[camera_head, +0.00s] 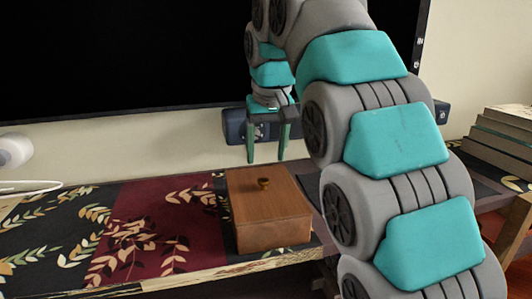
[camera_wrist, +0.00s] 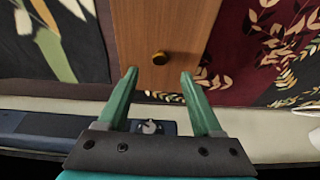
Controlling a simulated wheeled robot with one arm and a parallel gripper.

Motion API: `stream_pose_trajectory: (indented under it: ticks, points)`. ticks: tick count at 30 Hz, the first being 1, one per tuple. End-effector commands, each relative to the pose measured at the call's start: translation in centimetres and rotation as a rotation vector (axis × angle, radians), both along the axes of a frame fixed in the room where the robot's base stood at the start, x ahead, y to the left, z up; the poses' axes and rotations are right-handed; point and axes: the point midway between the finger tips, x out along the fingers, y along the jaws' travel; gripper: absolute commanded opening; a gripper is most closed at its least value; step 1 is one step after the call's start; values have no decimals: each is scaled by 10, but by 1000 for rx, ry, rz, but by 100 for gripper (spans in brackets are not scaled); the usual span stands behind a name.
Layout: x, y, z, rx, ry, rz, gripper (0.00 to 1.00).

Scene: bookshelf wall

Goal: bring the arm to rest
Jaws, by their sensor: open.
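My gripper (camera_head: 267,150) hangs fingers down above the back of a brown wooden box (camera_head: 268,222) with a small dark knob on top. Its two green fingers are apart with nothing between them. In the wrist view my gripper (camera_wrist: 158,85) shows open, and the box's wooden top (camera_wrist: 165,25) with its round knob (camera_wrist: 160,58) lies beyond the fingertips. The fingers look clear of the box. My grey and teal arm reaches in from the right of the head view and hides part of the scene behind it.
The box stands on a shelf with a dark red and black leaf-patterned cover (camera_head: 135,235). A large black screen (camera_head: 110,50) and a dark bar (camera_head: 235,127) are behind my gripper. Stacked books (camera_head: 500,140) are at right, a white object (camera_head: 14,150) at left. The cover's middle is clear.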

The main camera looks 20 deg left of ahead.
Motion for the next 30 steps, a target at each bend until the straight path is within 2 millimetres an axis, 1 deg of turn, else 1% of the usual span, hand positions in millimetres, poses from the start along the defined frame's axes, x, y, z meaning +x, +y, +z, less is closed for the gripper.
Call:
stream_pose_trajectory:
  ticks: [3, 5, 8, 11, 12, 16, 18, 20, 21, 23, 26, 29, 30]
  points:
    - [0, -2, -1, -1, 2, -3, 67]
    - [0, -7, -3, -4, 7, -11, 67]
    - [-2, -25, -8, -13, 22, -40, 67]
    - [-6, -55, -18, -25, 45, -87, 67]
    - [-9, -69, -24, -31, 59, -108, 67]
    - [-23, -112, -44, -45, 97, -173, 67]
    - [-34, -134, -55, -52, 119, -206, 67]
    - [-44, -153, -66, -59, 138, -233, 67]
    - [-52, -165, -73, -62, 149, -250, 67]
    - [-64, -182, -86, -69, 169, -276, 67]
    - [-89, -209, -106, -77, 200, -316, 67]
    - [-116, -234, -128, -84, 232, -354, 67]
    - [-128, -243, -138, -88, 248, -368, 67]
